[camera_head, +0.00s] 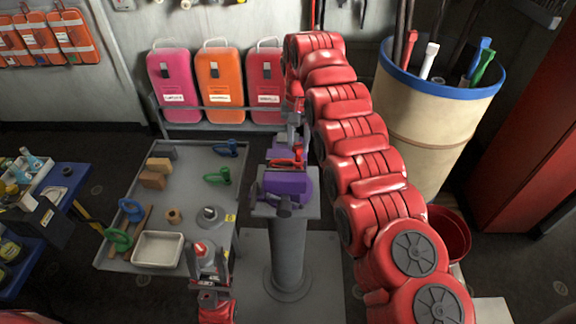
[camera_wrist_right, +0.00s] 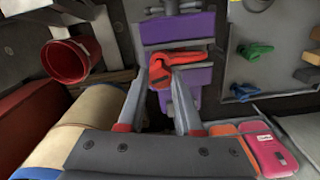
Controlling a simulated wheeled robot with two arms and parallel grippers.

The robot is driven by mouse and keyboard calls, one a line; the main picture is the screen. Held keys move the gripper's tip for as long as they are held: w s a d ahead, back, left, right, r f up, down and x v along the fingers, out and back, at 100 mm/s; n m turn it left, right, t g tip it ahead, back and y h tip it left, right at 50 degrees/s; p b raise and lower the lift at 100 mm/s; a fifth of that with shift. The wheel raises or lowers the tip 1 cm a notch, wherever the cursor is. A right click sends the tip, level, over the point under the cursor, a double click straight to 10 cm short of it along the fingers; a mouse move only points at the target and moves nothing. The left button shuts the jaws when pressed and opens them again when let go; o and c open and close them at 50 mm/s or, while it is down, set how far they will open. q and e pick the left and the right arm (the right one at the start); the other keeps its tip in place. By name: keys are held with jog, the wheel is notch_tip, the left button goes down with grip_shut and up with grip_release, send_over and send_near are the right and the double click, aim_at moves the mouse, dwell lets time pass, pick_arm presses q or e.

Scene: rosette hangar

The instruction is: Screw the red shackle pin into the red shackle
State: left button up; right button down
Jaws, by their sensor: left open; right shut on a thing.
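The red shackle (camera_head: 288,161) is at the purple vise (camera_head: 286,186), which stands on a grey pedestal. It also shows in the right wrist view (camera_wrist_right: 188,56), across the purple jaws. My right gripper (camera_head: 291,132) reaches in from behind the vise. In the right wrist view its fingers (camera_wrist_right: 160,82) close around a red piece, which looks like the red shackle pin (camera_wrist_right: 160,72), right against the shackle. Pin and shackle are the same red, and I cannot tell how far the pin is in. My left gripper (camera_head: 209,262) is open and empty, low over the tray table's right front corner.
The grey table (camera_head: 192,156) left of the vise holds green and blue shackles, wooden blocks and a white tray (camera_head: 158,249). A beige bin (camera_head: 430,120) with tools and a red bucket (camera_head: 449,236) stand to the right. Coloured cases (camera_head: 220,85) stand behind.

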jog(key=shift+f+b, duration=1.35)
jog(key=shift+f, duration=0.05)
dwell(1.6)
dwell(0.3)
jog(key=shift+m, duration=0.5)
jog(key=shift+a+m, duration=0.1)
jog(key=shift+m, duration=0.9)
jog(key=m+p, duration=0.1)
jog(key=m, duration=0.2)
jog(key=shift+r+m, duration=0.1)
jog(key=shift+m, duration=0.3)
jog(key=m, duration=0.2)
jog(key=shift+m+p, duration=0.3)
jog(key=shift+p, duration=0.05)
jog(key=shift+f, duration=0.2)
jog(key=shift+m, duration=0.3)
